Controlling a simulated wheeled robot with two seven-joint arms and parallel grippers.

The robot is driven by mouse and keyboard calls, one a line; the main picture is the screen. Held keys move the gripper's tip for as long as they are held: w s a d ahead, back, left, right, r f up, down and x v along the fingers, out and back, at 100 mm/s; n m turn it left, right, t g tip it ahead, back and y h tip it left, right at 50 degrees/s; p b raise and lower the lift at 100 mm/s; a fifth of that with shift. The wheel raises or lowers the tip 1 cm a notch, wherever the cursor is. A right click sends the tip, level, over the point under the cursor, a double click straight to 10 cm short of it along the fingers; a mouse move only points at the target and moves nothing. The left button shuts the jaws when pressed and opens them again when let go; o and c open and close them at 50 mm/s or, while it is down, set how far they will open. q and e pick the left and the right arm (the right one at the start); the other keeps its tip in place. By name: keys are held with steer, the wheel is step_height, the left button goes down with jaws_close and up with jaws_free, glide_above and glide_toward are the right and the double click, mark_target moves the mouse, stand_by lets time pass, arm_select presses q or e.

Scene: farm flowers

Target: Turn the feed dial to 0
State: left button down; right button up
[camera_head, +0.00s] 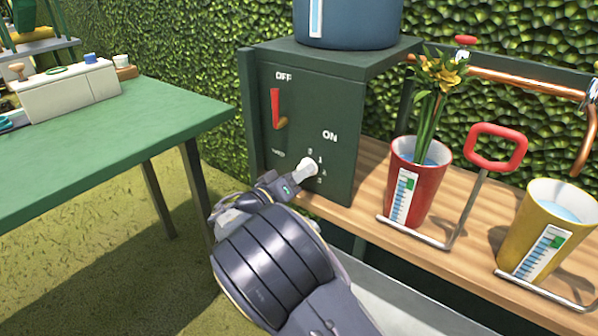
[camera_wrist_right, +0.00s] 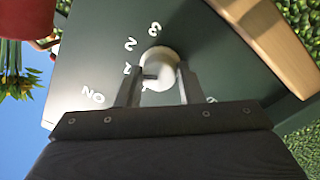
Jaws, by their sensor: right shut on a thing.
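The feed dial (camera_head: 306,170) is a small white knob low on the front of a dark green box (camera_head: 345,120). In the right wrist view the dial (camera_wrist_right: 158,66) is round and pale with a dark pointer mark, and white numbers lie around it. My right gripper (camera_head: 290,184) reaches up to the dial from below. In the right wrist view its two fingers (camera_wrist_right: 157,88) stand on either side of the knob, shut on it. The gripper hides part of the scale, so I cannot tell the exact setting. My left gripper is not in view.
A red lever (camera_head: 276,108) sits above the dial between OFF and ON. A red cup (camera_head: 418,180) with yellow flowers and a yellow cup (camera_head: 545,230) stand right on the wooden shelf (camera_head: 470,220). A green table (camera_head: 110,140) is at the left.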

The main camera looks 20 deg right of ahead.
steer(key=shift+s+d+n+t+p, duration=0.1)
steer(key=shift+n+t+p, duration=0.25)
steer(key=shift+n+p, duration=2.05)
steer(key=shift+s+d+n+t+p, duration=0.1)
steer(key=shift+n+t+p, duration=0.6)
steer(key=shift+n, duration=3)
steer(key=shift+g+p, duration=0.35)
steer(key=shift+p, duration=0.1)
steer(key=o, duration=1)
steer(key=shift+a, duration=0.2)
